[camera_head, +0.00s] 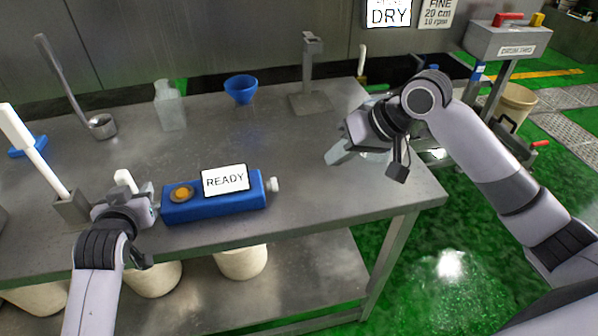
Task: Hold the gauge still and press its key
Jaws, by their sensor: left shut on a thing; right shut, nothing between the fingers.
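The gauge (220,205) is a blue box lying on the metal table near its front edge. A white label on its top reads READY. A round orange key (181,193) sits on its left part, and a pale knob (272,185) sticks out of its right end. My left gripper (152,206) is at the gauge's left end and is shut on it; the fingertips are partly hidden. My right gripper (338,153) is shut and empty, above the table's right part, to the right of the gauge and apart from it.
A blue funnel (241,88), a clear bottle (170,106), a ladle (101,124) and a metal stand (310,100) are at the back of the table (300,215). A white-handled tool (30,145) stands at left. Pale buckets (241,263) are on the lower shelf. The table between gauge and stand is clear.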

